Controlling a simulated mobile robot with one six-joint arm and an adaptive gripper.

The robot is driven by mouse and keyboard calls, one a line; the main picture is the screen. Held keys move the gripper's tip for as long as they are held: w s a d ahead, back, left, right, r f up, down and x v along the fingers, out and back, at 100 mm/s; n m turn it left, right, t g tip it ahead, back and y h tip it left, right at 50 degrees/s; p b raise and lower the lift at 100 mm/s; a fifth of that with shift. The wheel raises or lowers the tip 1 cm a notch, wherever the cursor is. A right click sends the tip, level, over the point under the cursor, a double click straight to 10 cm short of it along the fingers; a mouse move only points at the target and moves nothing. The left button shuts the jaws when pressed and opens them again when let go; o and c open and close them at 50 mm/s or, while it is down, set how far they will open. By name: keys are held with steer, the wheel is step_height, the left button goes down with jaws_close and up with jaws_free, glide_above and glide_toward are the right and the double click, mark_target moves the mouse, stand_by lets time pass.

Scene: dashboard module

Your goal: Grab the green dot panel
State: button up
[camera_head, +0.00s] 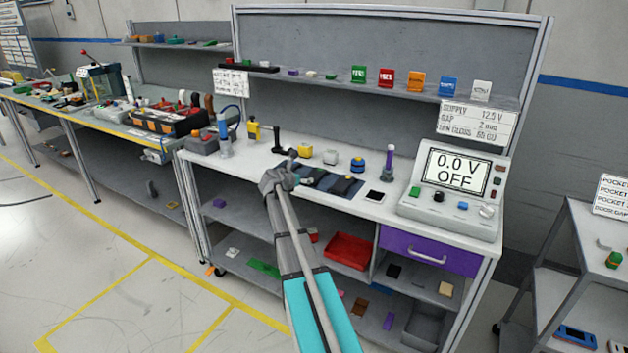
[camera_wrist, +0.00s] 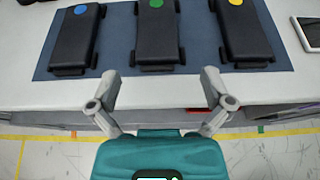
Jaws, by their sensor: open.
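Three black panels lie in a row on a dark blue mat (camera_wrist: 118,45) on the white bench. In the wrist view the green dot panel (camera_wrist: 158,38) is the middle one, its green dot at the top edge. The blue dot panel (camera_wrist: 80,38) is on its left and the yellow dot panel (camera_wrist: 244,35) on its right. My gripper (camera_wrist: 158,82) is open and empty. Its fingers point toward the near end of the green dot panel, one to each side of it, apart from it. In the head view my gripper (camera_head: 281,176) is at the mat's left part, hiding some of it.
A white-framed device (camera_wrist: 308,32) lies right of the mat. A power supply (camera_head: 455,190) reading 0.0 V OFF stands at the right. The bench's front edge is close below the mat.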

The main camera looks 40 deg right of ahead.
mark_target(314, 175)
steer(key=shift+b+x, duration=0.8)
steer(key=shift+x, duration=1.9)
steer(key=shift+w+f, duration=0.1)
steer(key=shift+w+b+x, duration=0.2)
steer(key=shift+b+x, duration=0.65)
steer(key=shift+x, duration=1.1)
steer(key=shift+w+d+f, duration=0.15)
steer(key=shift+d+f, duration=0.1)
steer(key=shift+d, duration=0.2)
steer(key=c, duration=1.1)
steer(key=shift+r, duration=0.15)
